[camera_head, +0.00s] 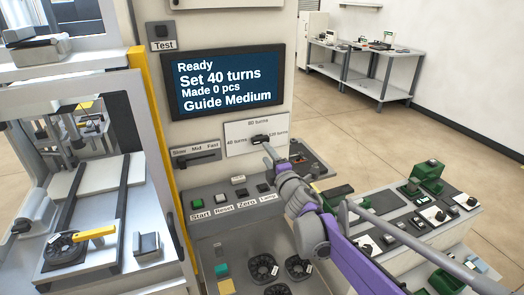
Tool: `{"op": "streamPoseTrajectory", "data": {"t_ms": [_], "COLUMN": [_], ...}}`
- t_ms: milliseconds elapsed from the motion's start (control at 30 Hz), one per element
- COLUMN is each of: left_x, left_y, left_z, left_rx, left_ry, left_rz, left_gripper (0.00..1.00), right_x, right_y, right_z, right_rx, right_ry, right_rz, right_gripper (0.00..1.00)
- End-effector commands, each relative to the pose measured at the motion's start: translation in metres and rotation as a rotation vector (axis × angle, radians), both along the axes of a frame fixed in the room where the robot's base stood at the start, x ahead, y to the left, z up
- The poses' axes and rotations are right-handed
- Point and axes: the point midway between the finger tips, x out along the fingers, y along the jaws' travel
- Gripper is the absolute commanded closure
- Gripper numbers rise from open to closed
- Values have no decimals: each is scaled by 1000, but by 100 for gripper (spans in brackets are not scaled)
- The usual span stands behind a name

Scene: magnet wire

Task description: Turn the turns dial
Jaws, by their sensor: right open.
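The turns dial (260,138) is a small black knob on a white plate marked 40 turns at left, 80 turns at top and 120 turns at right. My right gripper (267,148) reaches up from the lower right, with its tip at the knob's lower right. It is open; I cannot tell whether it touches the knob. The knob's exact pointing direction is too small to read. The screen (228,82) above reads Ready, Set 40 turns, Made 0 pcs, Guide Medium. My left gripper is not in view.
A Slow/Mid/Fast slider (196,158) sits left of the dial. Start (197,204), Reset, Zero and Lamp buttons lie on the panel below. A yellow post (153,130) stands at left. A bench (405,222) with parts is at right, beside my arm.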

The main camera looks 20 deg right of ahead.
Motion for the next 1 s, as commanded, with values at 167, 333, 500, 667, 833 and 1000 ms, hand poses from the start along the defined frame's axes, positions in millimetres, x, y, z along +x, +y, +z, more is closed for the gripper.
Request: {"op": "streamPoseTrajectory", "data": {"t_ms": [167, 333, 500, 667, 833, 1000], "left_x": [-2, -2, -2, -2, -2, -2], "left_y": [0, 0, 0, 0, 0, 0], "left_z": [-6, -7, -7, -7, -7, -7], "left_rx": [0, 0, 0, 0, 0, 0], "left_ry": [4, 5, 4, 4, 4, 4], "left_rz": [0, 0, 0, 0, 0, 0], "left_gripper": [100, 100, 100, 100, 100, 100], "right_x": [-27, -37, -37, -37, -37, -59], "right_y": [2, 2, 2, 2, 2, 4], "right_z": [-1, 0, 0, 0, 0, -5], "right_rx": [0, 0, 0, 0, 2, 156], "right_ry": [0, 0, -1, -1, 0, 31], "right_rz": [0, 1, 1, 1, -1, -85], "right_gripper": [45, 45, 45, 45, 45, 45]}}
